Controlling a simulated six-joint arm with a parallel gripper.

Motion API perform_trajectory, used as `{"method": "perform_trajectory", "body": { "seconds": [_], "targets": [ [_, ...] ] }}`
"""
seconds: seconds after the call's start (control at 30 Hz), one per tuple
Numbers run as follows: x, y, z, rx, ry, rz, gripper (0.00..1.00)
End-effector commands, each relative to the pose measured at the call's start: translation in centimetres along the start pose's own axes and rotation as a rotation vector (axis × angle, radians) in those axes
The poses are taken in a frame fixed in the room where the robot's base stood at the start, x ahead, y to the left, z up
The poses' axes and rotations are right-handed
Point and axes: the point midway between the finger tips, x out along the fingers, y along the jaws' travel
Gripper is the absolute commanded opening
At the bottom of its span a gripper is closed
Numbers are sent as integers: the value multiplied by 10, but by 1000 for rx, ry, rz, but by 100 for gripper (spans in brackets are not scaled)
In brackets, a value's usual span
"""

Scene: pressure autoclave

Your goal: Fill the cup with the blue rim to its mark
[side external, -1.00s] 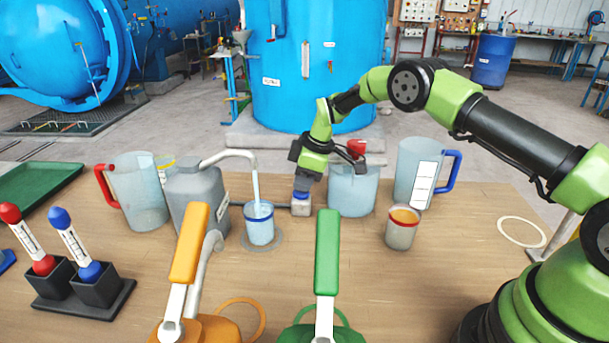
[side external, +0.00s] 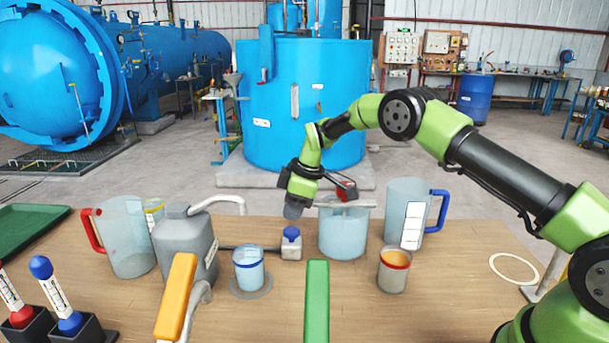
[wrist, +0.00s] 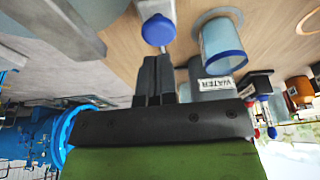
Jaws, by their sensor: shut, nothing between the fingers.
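The cup with the blue rim (side external: 249,277) stands upright on a grey round pad (side external: 266,289). No stream shows now. A small box with a blue button (side external: 291,234) stands right of the cup. My gripper (side external: 293,211) is shut and empty, above the button and apart from it. The wrist view shows the button (wrist: 158,30), cup (wrist: 222,52) and WATER label.
A clear tub (side external: 344,235) and a blue-handled jug (side external: 405,205) stand behind right. An orange-rimmed cup (side external: 393,275) is at right. A red-handled jug (side external: 126,240) stands left. Orange (side external: 177,295) and green (side external: 317,300) levers are in front. Thermometers stand at front left.

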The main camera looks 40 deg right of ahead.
Motion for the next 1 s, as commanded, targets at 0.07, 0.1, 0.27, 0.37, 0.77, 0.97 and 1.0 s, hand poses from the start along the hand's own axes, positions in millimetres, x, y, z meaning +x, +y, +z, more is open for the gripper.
{"method": "perform_trajectory", "body": {
  "seconds": [0.07,0.1,0.27,0.37,0.77,0.97,1.0],
  "targets": [
    [-24,2,-1,0,4,7,0],
    [-34,2,-1,0,4,7,0],
    [-68,2,-2,0,6,8,0],
    [-84,3,-2,-1,5,7,0],
    [-102,3,-2,-1,4,6,0],
    [-101,3,-2,-1,5,6,0],
    [-101,3,-2,-1,5,6,0]
  ]
}}
